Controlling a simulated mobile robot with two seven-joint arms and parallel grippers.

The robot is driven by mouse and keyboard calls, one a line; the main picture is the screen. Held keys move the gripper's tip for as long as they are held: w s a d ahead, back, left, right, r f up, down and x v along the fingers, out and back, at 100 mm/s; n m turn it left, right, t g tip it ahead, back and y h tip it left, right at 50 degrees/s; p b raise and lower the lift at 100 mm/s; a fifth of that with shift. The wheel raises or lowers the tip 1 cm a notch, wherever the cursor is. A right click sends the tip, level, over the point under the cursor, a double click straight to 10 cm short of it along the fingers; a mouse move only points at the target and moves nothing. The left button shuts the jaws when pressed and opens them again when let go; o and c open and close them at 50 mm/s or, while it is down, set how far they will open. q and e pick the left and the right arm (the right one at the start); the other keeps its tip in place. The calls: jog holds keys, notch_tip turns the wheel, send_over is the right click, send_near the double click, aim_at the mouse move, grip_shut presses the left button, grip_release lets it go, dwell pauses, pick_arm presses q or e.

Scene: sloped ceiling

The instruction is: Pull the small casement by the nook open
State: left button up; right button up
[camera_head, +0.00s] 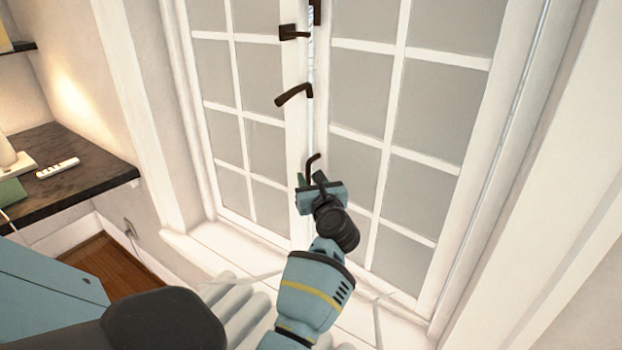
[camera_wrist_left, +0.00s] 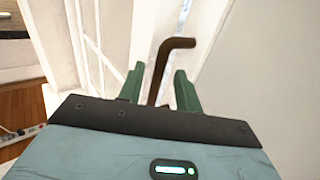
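The small casement is a white window with two sashes of grey panes, a left sash (camera_head: 240,118) and a right sash (camera_head: 400,110), with a narrow gap between them. Dark bent handles sit along the meeting edges; the lower handle (camera_head: 313,163) is by my left gripper (camera_head: 314,183). In the left wrist view the brown handle (camera_wrist_left: 163,72) rises between the green fingers of that gripper (camera_wrist_left: 159,75). The fingers are apart, with space visible on both sides of the handle. My right gripper is not in view.
A dark shelf (camera_head: 85,182) with a white remote (camera_head: 57,168) and a green item (camera_head: 10,191) is at the left. A white sill (camera_head: 215,242) runs below the window. The white frame (camera_head: 500,170) stands at the right.

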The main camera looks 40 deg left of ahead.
pick_arm(q)
jog(key=shift+w+a, duration=0.1)
jog(key=shift+a, duration=0.05)
jog(key=shift+c, duration=0.4)
grip_shut()
jog(key=w, duration=0.1)
jog(key=w+m+t+h, duration=0.1)
jog(key=w, duration=0.1)
jog(key=w+a+t, duration=0.1)
jog(key=shift+w, duration=0.35)
jog(key=shift+o, duration=0.4)
grip_release()
